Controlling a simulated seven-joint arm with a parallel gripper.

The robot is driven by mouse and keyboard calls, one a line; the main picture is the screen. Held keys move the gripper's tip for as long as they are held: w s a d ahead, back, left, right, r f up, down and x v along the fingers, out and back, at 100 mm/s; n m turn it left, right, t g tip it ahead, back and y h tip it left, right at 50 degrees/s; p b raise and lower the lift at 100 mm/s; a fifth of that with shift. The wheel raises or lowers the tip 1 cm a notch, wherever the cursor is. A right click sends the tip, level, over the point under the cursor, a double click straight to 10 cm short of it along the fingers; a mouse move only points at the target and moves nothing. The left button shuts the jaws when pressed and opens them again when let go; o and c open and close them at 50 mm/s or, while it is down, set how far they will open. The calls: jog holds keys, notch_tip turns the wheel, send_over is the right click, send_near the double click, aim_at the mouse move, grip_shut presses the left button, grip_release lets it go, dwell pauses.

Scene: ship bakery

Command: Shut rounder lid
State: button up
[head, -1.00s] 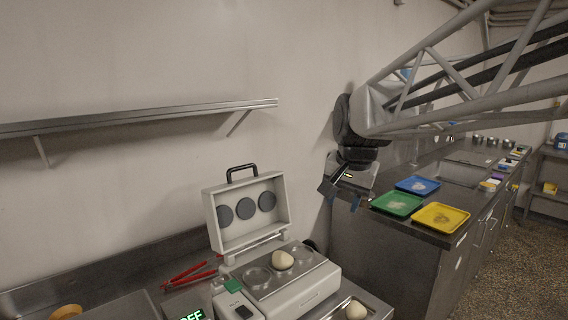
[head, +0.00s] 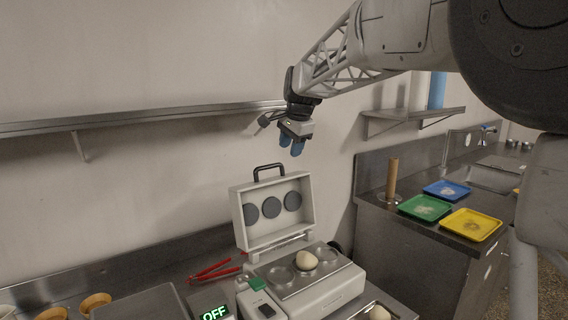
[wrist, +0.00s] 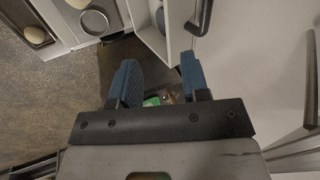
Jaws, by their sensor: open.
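The rounder (head: 310,292) stands on the steel counter, a pale machine with round wells in its top. Its lid (head: 249,216) stands open and upright at the back, with dark round discs inside and a black handle (head: 269,167) on its top edge. One dough ball (head: 306,260) sits on the wells. My gripper (head: 291,147) is open and empty, above and a little right of the lid, fingers pointing down. In the wrist view the blue fingers (wrist: 160,85) are apart, and the lid handle (wrist: 200,20) lies beyond them at the top, apart from them.
A second dough ball (head: 379,313) lies in front of the rounder. Red tongs (head: 214,270) lie to its left, near an OFF display (head: 214,314). A wall shelf (head: 150,117) runs behind. Green (head: 410,212), yellow (head: 486,218) and blue (head: 458,182) trays sit on the right counter.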

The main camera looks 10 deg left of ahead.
jog(key=m, duration=0.1)
send_near(270, 167)
jog(key=shift+w+a+f, duration=0.15)
jog(key=shift+w+a, duration=0.05)
jog(key=shift+w, duration=0.15)
jog(key=shift+x, duration=3.9)
jog(key=shift+a, duration=0.1)
jog(key=shift+c, duration=0.3)
grip_shut()
